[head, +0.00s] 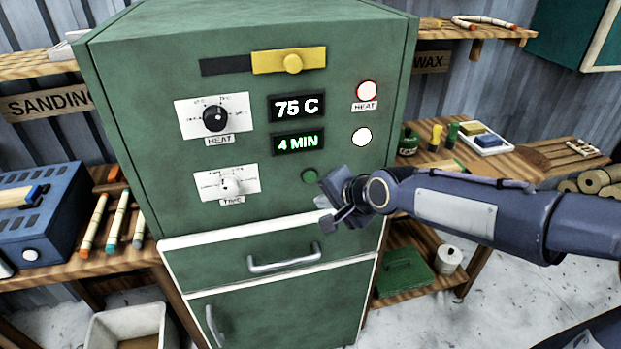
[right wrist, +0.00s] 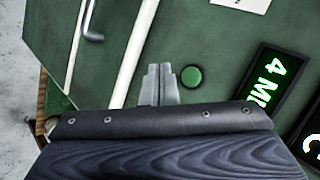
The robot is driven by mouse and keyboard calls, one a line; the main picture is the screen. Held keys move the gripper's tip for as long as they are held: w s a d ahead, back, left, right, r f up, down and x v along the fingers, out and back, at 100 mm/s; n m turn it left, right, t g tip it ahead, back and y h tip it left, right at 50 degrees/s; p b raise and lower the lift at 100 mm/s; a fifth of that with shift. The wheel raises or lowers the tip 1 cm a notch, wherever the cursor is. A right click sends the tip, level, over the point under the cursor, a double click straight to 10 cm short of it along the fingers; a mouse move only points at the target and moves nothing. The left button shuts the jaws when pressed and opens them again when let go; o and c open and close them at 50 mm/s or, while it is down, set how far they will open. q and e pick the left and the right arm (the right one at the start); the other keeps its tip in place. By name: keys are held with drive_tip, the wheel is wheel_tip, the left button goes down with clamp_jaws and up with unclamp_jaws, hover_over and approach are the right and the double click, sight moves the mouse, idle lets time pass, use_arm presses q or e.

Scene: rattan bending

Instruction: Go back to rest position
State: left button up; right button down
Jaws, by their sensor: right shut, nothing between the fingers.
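My right gripper (head: 326,199) is in front of the green cabinet (head: 345,60), just below and right of the round green button (head: 309,175). In the right wrist view its fingers (right wrist: 161,84) are shut together and empty, beside the green button (right wrist: 191,77). I cannot tell whether the fingertips touch the panel. The cabinet's displays read 75 C (head: 297,107) and 4 MIN (head: 298,143). The upper lamp (head: 367,91) is pinkish and the lower lamp (head: 361,137) is white. My left gripper is not in view.
A drawer handle (head: 284,258) juts out below the gripper. A blue machine (head: 40,215) and rattan sticks (head: 117,226) lie on the left bench. Jars (head: 409,143) and a white tray (head: 482,143) are on the right bench.

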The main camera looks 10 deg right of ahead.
idle(0.6)
drive_tip(key=s+d+f+n+g, duration=0.1)
drive_tip(key=s+n, duration=0.3)
drive_tip(key=s, duration=0.9)
drive_tip(key=s+d+f+n+g, duration=0.2)
drive_tip(key=s+d+f+n, duration=0.1)
drive_tip(key=s, duration=1)
drive_tip(key=shift+d+f+n, duration=0.35)
drive_tip(key=shift+d+n, duration=0.25)
drive_tip(key=shift+n, duration=0.4)
